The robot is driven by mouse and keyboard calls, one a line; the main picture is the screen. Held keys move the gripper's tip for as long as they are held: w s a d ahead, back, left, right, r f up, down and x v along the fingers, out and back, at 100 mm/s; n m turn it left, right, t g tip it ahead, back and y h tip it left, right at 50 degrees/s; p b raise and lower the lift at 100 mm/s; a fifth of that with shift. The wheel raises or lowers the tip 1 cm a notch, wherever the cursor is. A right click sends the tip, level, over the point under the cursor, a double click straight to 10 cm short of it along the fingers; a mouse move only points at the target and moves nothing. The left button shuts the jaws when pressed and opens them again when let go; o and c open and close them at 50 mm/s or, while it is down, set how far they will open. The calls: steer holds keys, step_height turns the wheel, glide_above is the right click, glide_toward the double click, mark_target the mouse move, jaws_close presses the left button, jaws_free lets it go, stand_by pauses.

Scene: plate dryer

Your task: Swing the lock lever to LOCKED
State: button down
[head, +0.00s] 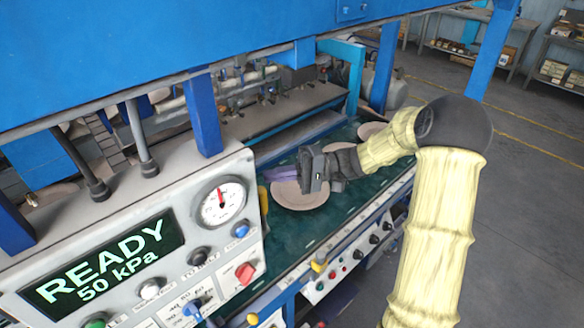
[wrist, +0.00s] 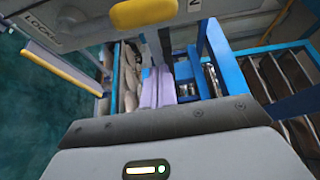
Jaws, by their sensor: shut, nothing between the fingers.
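A yellow lever knob (wrist: 143,12) shows at the top of the wrist view. It lies between a partly visible label starting "LOCK" on the left and one ending in "N" on the right. A yellow part (head: 263,200) at the control panel's right edge shows in the head view; I cannot tell whether it is the same lever. My gripper (head: 274,173) is shut and empty above the green surface, its lilac fingers pointing left toward the panel. In the wrist view its fingertips (wrist: 157,70) show below the knob, seemingly apart from it.
The grey control panel (head: 185,230) with a gauge and "READY 50 kPa" display stands at left. Plates (head: 300,196) lie on the green surface (head: 290,232) under my gripper. A blue post (head: 201,112) and overhead blue beam bound the space. Floor at right is open.

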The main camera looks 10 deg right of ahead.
steer(key=s+p, duration=0.1)
steer(key=s+a+p, duration=0.2)
steer(key=s, duration=0.1)
steer(key=shift+a, duration=0.25)
steer(key=shift+d+f+b, duration=0.1)
steer(key=shift+f+b, duration=0.05)
steer(key=shift+b, duration=0.15)
stand_by(0.4)
